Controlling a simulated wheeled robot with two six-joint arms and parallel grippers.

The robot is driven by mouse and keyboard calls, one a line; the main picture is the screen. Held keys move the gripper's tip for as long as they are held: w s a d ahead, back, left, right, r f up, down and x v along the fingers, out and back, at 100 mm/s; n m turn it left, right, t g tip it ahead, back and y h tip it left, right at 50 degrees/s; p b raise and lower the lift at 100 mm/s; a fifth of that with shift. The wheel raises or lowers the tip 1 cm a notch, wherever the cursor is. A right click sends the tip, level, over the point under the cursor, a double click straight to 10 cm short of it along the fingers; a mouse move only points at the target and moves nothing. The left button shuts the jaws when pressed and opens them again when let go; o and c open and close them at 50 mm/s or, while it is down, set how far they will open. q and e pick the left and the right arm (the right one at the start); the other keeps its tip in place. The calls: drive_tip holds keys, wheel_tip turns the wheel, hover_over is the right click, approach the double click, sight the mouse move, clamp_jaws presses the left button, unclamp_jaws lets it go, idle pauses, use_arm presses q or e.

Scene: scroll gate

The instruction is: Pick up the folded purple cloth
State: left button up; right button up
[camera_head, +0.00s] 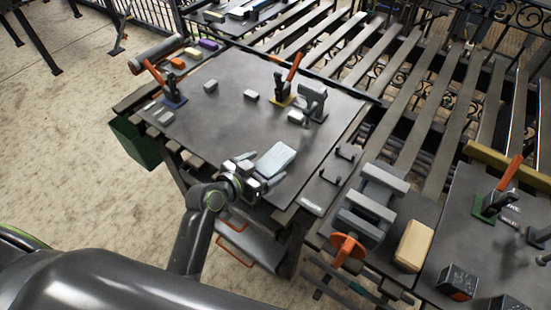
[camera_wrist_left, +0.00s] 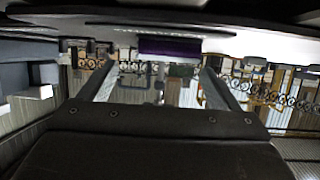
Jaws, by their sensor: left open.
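A small purple item (camera_head: 208,44) lies at the far left edge of the dark worktable (camera_head: 225,115), beside small orange and yellow items. It is too small to tell whether it is folded cloth. The left wrist view shows a dark purple strip (camera_wrist_left: 170,46) near the top, between my finger lines; I cannot tell whether it is the same item. My left gripper (camera_head: 259,179) is open at the table's near edge, well away from the purple item in the head view. It also shows in the left wrist view (camera_wrist_left: 158,88). My right gripper is not in view.
A pale blue-grey slab (camera_head: 276,160) lies right beside my left gripper. Orange-handled clamps (camera_head: 292,68) and several small grey blocks (camera_head: 250,95) stand on the table. A grey vise-like device (camera_head: 370,205) and a tan block (camera_head: 414,246) are at right. The table's middle is mostly clear.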

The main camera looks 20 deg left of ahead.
sight(272, 161)
use_arm(q)
drive_tip(key=shift+a+p+x, duration=0.15)
drive_tip(key=shift+p+x, duration=0.15)
drive_tip(key=shift+x, duration=0.85)
drive_tip(key=shift+a+p+x, duration=0.2)
drive_tip(key=shift+p+x, duration=0.05)
drive_tip(key=shift+x, duration=0.95)
drive_tip(key=shift+w+f, duration=0.1)
drive_tip(key=shift+f, duration=0.05)
drive_tip(key=shift+c, duration=0.3)
drive_tip(key=c, duration=1)
